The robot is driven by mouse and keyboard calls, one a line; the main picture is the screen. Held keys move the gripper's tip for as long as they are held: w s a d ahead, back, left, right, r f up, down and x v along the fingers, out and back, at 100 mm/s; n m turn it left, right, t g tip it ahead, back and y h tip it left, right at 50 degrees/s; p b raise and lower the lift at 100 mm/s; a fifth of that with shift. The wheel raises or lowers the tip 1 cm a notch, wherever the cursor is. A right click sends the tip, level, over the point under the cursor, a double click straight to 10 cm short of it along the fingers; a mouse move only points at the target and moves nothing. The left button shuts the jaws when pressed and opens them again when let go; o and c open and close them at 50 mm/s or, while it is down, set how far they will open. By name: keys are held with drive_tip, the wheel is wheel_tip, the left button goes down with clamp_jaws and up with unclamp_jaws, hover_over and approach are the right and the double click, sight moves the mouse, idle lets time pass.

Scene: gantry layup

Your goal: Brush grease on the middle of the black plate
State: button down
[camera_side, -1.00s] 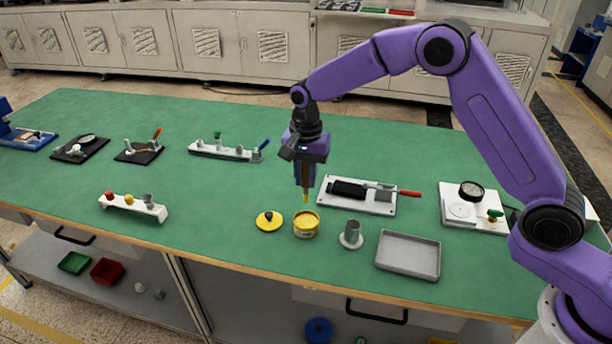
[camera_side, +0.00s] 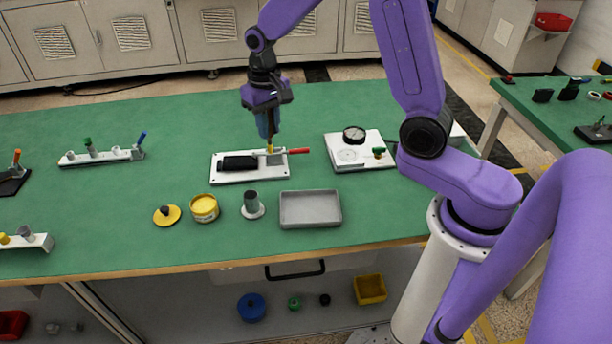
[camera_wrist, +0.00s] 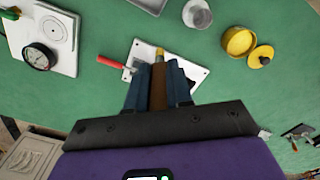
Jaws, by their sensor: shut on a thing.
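The black plate (camera_side: 240,162) lies on a white board (camera_side: 222,178) with a metal clamp and a red handle (camera_side: 299,151). My gripper (camera_side: 268,135) is shut on a brush with a brown handle (camera_wrist: 158,88) and a yellow tip (camera_side: 270,149). It holds the brush upright, tip down. In the side view the tip appears over the clamp side of the board, right of the black plate's middle; its height is unclear. In the wrist view my fingers hide most of the plate. The open yellow grease tin (camera_side: 204,209) stands nearer the front, its lid (camera_side: 167,215) beside it.
A grey cup (camera_side: 252,205) and a grey tray (camera_side: 310,209) stand in front of the board. A white panel with a gauge (camera_side: 354,134) is to its right. A white rack with pegs (camera_side: 100,156) is at the left. Green table is bare between them.

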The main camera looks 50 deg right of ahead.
drive_tip(key=s+d+n, duration=0.2)
drive_tip(key=s+d, duration=0.2)
drive_tip(key=w+a+f, duration=0.1)
drive_tip(key=w+a, duration=0.1)
drive_tip(key=w, duration=0.6)
drive_tip(key=w+a+f, duration=0.2)
drive_tip(key=w, duration=0.6)
drive_tip(key=f, duration=0.7)
drive_tip(key=shift+w+d+f, duration=0.25)
drive_tip(key=shift+f, duration=0.1)
drive_tip(key=shift+w+d, duration=1.55)
drive_tip(key=shift+d, duration=0.3)
drive_tip(key=shift+s+a, duration=1)
drive_tip(key=shift+a, duration=0.2)
drive_tip(key=shift+s+a, duration=1)
drive_tip(key=shift+a, duration=0.15)
drive_tip(key=shift+w+a, duration=0.25)
drive_tip(key=shift+w, duration=0.15)
drive_tip(key=shift+w+d, duration=0.1)
drive_tip(key=shift+w, duration=0.15)
drive_tip(key=shift+w+d, duration=1.7)
drive_tip(key=shift+d, duration=0.3)
drive_tip(key=shift+s+a, duration=0.95)
drive_tip(key=shift+a, duration=0.2)
drive_tip(key=shift+s+a, duration=0.95)
drive_tip(key=shift+a, duration=0.15)
wheel_tip(320, 180, up, 8)
